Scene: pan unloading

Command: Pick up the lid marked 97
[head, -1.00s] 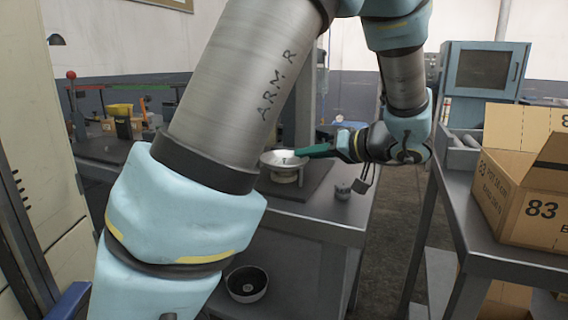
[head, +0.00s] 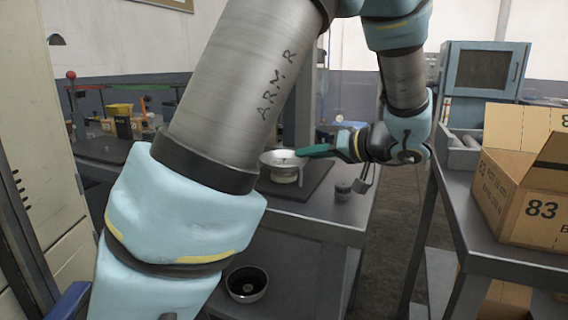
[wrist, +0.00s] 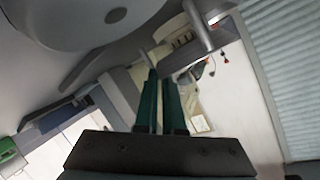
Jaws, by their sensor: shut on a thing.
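A pale round lid (head: 270,157), with no readable number, sits at the tips of my gripper (head: 299,153) in the head view. The green fingers reach it from the right and are shut on its edge. A small pale pot (head: 285,174) is directly below the lid; I cannot tell whether they still touch. In the wrist view my gripper (wrist: 160,74) has its fingers close together. A large grey round surface (wrist: 85,22) with a small dark disc fills the upper left there. The exact grip point is unclear.
The pot stands on a dark mat (head: 316,182) on a grey table (head: 345,225). A small grey container (head: 343,190) stands to the right. A dark bowl (head: 247,284) is on the lower level. A cardboard box marked 83 (head: 520,195) stands on the right-hand table.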

